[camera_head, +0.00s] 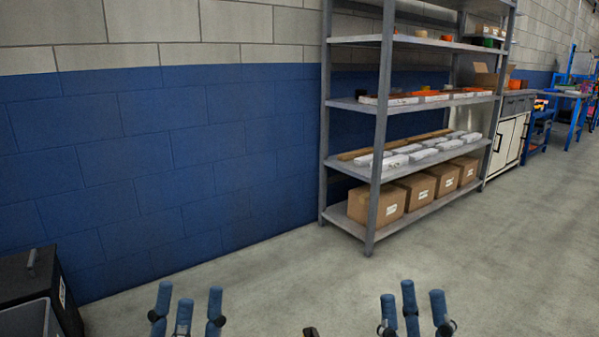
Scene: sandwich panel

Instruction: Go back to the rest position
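My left gripper (188,303) shows at the bottom edge, left of the middle. Its blue fingers point up and stand apart, with nothing between them. My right gripper (413,303) shows at the bottom edge, right of the middle. Its blue fingers also stand apart and are empty. Both grippers are in front of the floor and touch nothing that I can see. The arms behind them are mostly below the picture.
A grey metal shelf (373,192) stands against the blue and grey wall (160,170), holding cardboard boxes (418,191) and white packs (422,155). A black case (35,275) and grey bin (30,318) are at lower left. The concrete floor (500,260) is clear.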

